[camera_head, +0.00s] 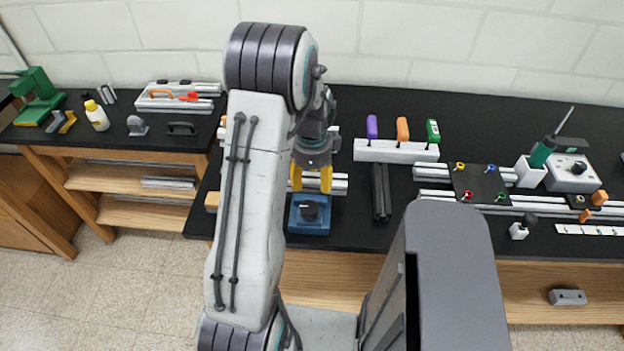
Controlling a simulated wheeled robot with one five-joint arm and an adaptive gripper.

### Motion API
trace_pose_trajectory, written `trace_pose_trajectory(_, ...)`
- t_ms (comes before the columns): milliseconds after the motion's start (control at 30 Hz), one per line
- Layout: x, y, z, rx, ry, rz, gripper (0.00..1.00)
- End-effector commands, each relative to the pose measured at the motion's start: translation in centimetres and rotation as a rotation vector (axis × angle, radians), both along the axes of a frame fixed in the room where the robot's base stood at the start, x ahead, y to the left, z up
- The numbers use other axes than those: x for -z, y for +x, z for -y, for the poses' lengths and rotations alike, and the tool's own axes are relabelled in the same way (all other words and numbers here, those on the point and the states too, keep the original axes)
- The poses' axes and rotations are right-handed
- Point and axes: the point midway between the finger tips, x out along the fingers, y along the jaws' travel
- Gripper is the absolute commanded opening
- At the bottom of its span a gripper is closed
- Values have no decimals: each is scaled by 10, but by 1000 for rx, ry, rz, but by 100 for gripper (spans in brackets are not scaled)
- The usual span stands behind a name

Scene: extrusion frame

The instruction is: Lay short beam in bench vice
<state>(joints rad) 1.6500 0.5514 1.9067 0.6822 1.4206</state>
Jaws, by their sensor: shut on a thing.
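My gripper (312,186) has yellow fingers and points down just above and behind the blue bench vice (308,227). It is shut on the short beam, which is mostly hidden by the fingers and the arm. A silver profile (340,183) shows beside the right finger; I cannot tell whether it is the held beam or a piece lying behind it. The vice stands near the bench's front edge, with a dark round part on top. Whether the beam touches the vice cannot be told.
Dark profiles (381,192) lie right of the vice. A white rack (396,151) with purple, orange and green handles stands behind them. A side bench (75,130) with tools stands left.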

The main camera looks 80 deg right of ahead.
Motion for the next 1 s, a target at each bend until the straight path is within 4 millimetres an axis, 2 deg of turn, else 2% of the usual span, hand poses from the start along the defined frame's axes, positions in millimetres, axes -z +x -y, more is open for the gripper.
trace_pose_trajectory(400,8,0,0,0,-1,0,18)
trace_pose_trajectory(433,9,0,0,0,1,0,56)
trace_pose_trajectory(700,9,0,0,0,1,0,78)
trace_pose_trajectory(1000,6,0,0,0,0,0,78)
